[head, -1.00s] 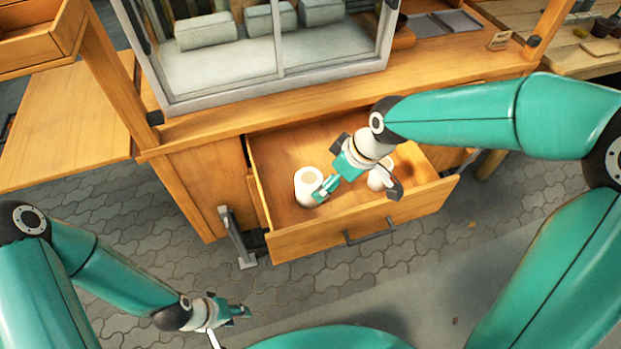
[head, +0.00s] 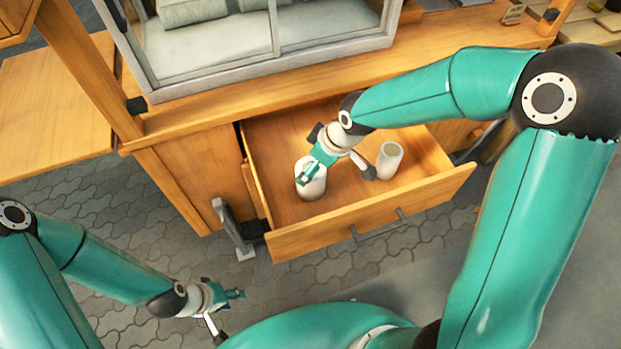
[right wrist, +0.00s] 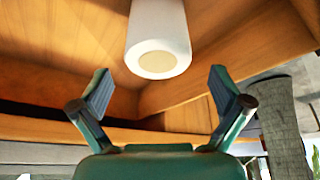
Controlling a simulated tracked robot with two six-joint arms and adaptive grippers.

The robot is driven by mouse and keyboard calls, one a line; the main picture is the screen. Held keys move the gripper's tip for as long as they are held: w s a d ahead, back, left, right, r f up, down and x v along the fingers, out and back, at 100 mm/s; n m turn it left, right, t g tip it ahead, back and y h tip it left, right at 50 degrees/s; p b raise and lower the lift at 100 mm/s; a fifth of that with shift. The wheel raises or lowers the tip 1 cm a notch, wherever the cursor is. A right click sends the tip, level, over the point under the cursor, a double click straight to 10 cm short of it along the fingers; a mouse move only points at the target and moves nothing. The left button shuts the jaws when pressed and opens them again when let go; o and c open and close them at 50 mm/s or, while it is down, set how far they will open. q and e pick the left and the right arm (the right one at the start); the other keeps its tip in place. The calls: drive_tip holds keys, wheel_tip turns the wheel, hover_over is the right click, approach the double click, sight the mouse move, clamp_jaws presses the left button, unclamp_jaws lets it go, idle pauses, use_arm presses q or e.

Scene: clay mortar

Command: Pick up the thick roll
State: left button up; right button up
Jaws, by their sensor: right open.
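The thick roll (head: 313,185), white and upright, stands in the left part of the open drawer (head: 290,243), partly hidden by a finger of my right gripper. A thinner white roll (head: 389,161) stands to its right. My right gripper (head: 337,175) is open and empty above the drawer, one finger over the thick roll, the other near the thinner one. In the right wrist view, a white roll with a cream end (right wrist: 158,40) is ahead of the open fingers (right wrist: 160,88); it looks like the thick roll. My left gripper (head: 230,314) is open and empty, low at the left.
The drawer's front wall and sides surround the rolls. Above it is the wooden counter (head: 215,108) with a glazed cabinet (head: 270,62) holding grey blocks. A wooden board (head: 50,105) is at the left. The paved floor (head: 130,235) in front is clear.

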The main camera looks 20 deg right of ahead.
sight(314, 191)
drive_tip(key=shift+x, duration=3)
drive_tip(key=shift+d, duration=0.1)
drive_tip(key=c, duration=1.3)
drive_tip(key=shift+o, duration=0.2)
drive_tip(key=shift+r, duration=0.1)
